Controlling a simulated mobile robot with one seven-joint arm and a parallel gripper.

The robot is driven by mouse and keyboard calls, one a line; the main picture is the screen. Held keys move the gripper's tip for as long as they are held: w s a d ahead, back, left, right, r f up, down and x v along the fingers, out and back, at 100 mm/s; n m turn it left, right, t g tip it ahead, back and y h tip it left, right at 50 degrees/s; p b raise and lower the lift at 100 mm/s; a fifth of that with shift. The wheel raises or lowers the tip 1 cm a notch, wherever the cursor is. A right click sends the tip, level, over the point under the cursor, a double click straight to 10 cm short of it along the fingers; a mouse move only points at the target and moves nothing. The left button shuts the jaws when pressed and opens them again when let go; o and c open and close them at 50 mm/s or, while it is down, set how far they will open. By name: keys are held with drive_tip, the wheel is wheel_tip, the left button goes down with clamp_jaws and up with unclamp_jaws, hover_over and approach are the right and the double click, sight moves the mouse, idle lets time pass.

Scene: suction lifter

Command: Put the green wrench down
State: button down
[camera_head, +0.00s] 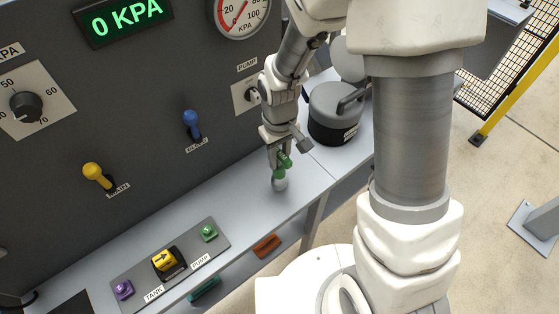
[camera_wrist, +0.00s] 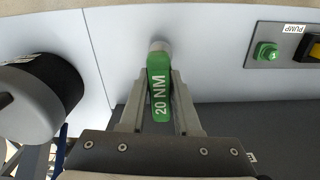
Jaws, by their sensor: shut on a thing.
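The green wrench (camera_wrist: 158,88) is in my gripper (camera_wrist: 160,85) in the wrist view, with "20 NM" printed on its handle. The two fingers press on its sides, and a grey rounded end shows beyond the handle. In the head view my gripper (camera_head: 278,158) points down over the light grey bench (camera_head: 290,203), shut on the green wrench (camera_head: 282,172). The wrench's lower end is at or just above the bench top; I cannot tell whether it touches.
A dark round pump (camera_head: 330,115) stands on the bench to the right. A control plate (camera_head: 185,262) with a yellow selector and green and purple knobs lies at the front left. A grey panel (camera_head: 140,150) with levers rises behind. Orange (camera_head: 267,245) and green (camera_head: 204,290) handles sit below the bench edge.

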sight(279, 170)
drive_tip(key=shift+f, duration=1.35)
drive_tip(key=shift+f, duration=0.2)
drive_tip(key=c, duration=0.6)
unclamp_jaws()
drive_tip(key=shift+r, duration=0.15)
